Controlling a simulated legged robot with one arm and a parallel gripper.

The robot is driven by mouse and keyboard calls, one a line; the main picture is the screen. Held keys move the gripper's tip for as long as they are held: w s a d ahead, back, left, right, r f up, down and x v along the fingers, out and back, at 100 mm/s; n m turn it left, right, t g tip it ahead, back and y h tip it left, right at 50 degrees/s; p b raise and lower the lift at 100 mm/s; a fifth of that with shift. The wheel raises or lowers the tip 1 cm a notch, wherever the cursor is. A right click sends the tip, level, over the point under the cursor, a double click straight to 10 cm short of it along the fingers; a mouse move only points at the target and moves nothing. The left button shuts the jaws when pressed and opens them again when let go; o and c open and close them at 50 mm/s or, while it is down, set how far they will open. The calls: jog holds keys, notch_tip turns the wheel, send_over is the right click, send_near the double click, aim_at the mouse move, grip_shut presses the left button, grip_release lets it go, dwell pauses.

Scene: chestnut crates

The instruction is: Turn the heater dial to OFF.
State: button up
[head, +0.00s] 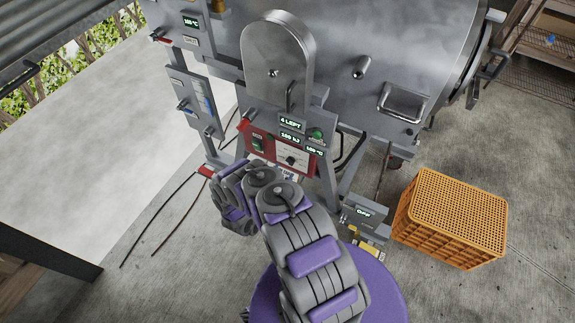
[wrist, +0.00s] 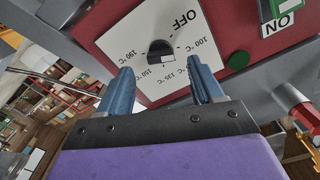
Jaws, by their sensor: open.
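The heater dial is a dark round knob (wrist: 160,50) on a white plate (wrist: 187,47) printed with OFF and several temperatures. In the wrist view the plate appears rotated, with OFF above and right of the knob. I cannot tell surely which mark the knob points to. My gripper (wrist: 164,84) is open, its two blue fingers apart, one to each side just below the knob, with nothing between them. In the head view the dial plate (head: 290,158) sits on the red panel (head: 310,162), beyond my arm. My fingertips are not clear there.
A large grey metal drum (head: 340,60) stands behind the panel. Small displays, one reading "4 LEFT" (head: 290,122), surround the dial. A green button (wrist: 238,60) and switch sit beside it. A yellow crate (head: 450,215) stands at right. Cables lie on the open floor at left.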

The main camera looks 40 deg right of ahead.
aim_at(290, 162)
jog(key=shift+x, duration=2.55)
jog(key=shift+c, duration=0.4)
jog(key=c, duration=1)
jog(key=shift+n, duration=0.4)
jog(key=shift+n+b, duration=0.95)
jog(key=shift+n, duration=3.15)
jog(key=shift+w, duration=0.1)
